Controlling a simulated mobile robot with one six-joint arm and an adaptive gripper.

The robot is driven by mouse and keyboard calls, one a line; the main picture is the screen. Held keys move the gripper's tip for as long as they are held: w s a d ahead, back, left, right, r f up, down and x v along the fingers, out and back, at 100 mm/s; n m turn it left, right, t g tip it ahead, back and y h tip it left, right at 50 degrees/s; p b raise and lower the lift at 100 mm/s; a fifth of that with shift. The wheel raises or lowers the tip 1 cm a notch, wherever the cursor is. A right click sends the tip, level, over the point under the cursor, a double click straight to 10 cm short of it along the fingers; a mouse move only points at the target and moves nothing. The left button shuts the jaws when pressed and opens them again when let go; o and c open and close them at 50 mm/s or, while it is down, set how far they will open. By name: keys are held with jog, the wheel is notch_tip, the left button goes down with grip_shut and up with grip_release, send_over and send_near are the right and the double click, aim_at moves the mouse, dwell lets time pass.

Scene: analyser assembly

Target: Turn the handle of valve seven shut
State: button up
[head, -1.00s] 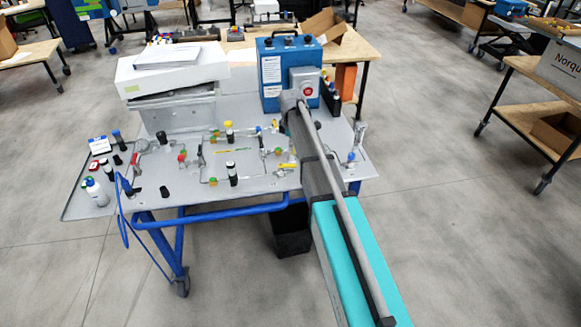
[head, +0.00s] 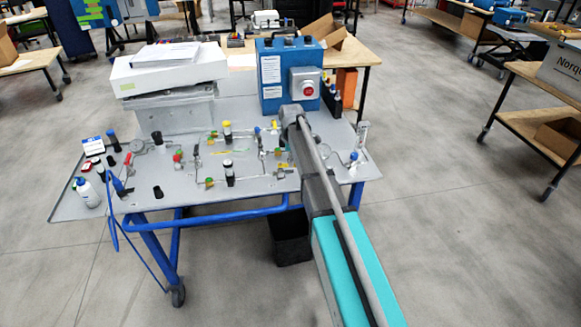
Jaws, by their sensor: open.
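The grey panel (head: 110,205) on the wheeled bench carries several small valves joined by thin metal pipes. Yellow (head: 227,125), green (head: 209,182), red (head: 178,157) and blue (head: 354,156) coloured valve parts show on it. No valve numbers are readable, so I cannot tell which one is valve seven or how its handle stands. My arm reaches from the bottom right over the right half of the panel and hides part of the pipework. My gripper does not show; the arm's far end is in front of the blue box.
A blue box (head: 271,98) with a red button (head: 308,90) stands at the panel's back. A white device (head: 140,83) is at back left. Bottles and a blue hose (head: 112,232) are at the left edge. A black bin (head: 291,247) stands below.

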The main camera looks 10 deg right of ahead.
jog(key=shift+f+b, duration=0.5)
jog(key=shift+f, duration=0.2)
grip_shut()
